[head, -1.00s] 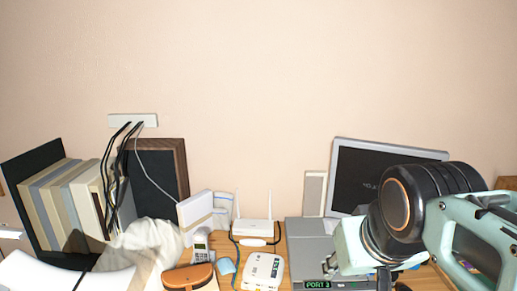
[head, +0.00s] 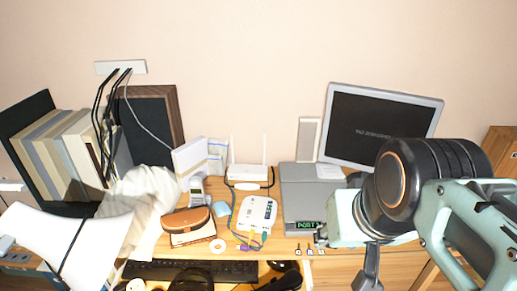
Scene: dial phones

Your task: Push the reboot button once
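No reboot button can be made out at this size. A white router with two antennas (head: 248,172) stands at the back of the desk. A white box-like device (head: 257,212) lies in front of it, with small dark marks on top and coloured plugs at its front edge. A grey box with a green "PORT" display (head: 309,225) sits to the right. My gripper (head: 368,268) is only partly in view at the lower right, in front of the desk's right part. One dark finger part shows, and its tip is cut off or hidden. I see nothing held.
A monitor (head: 384,125) stands behind my arm. A cordless phone (head: 197,188), a brown case (head: 187,220) and a blue item (head: 221,209) lie left of the white device. A black keyboard (head: 190,270) is in front. Books (head: 55,150) and a lamp-like white shade (head: 65,240) fill the left.

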